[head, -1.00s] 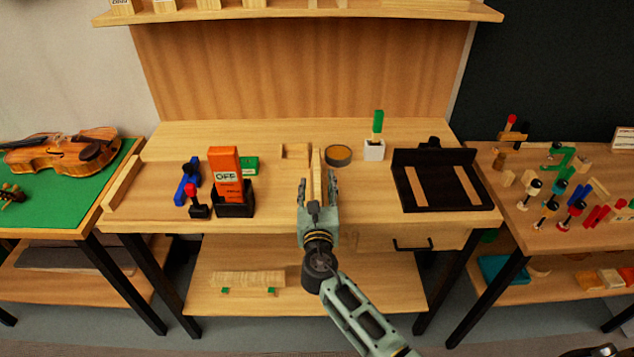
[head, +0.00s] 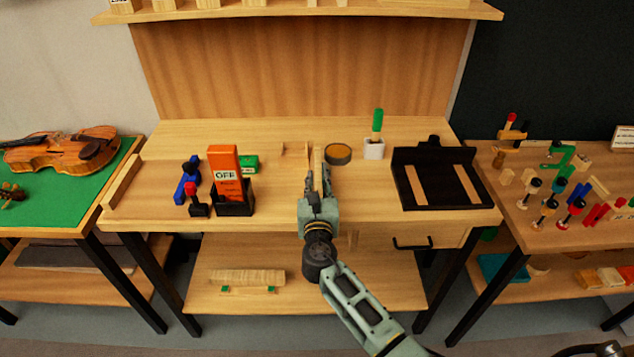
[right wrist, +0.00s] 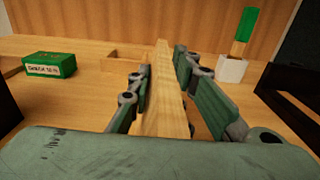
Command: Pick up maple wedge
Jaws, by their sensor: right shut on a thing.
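The maple wedge (right wrist: 163,85) is a long pale piece of wood standing between the two green-grey fingers of my right gripper in the right wrist view. In the head view only a thin part of the wedge (head: 309,156) shows beyond the fingertips. My right gripper (head: 318,178) is shut on the wedge over the middle of the bench. The fingers hide much of the wedge, and I cannot tell whether it is clear of the bench top.
A low wooden holder (head: 290,150) is just behind the wedge, with a round tin (head: 338,154) to the right. A white pot (head: 374,149) and black board (head: 445,185) stand farther right. An orange box (head: 226,172) and green box (right wrist: 48,66) are left. Bare bench lies between.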

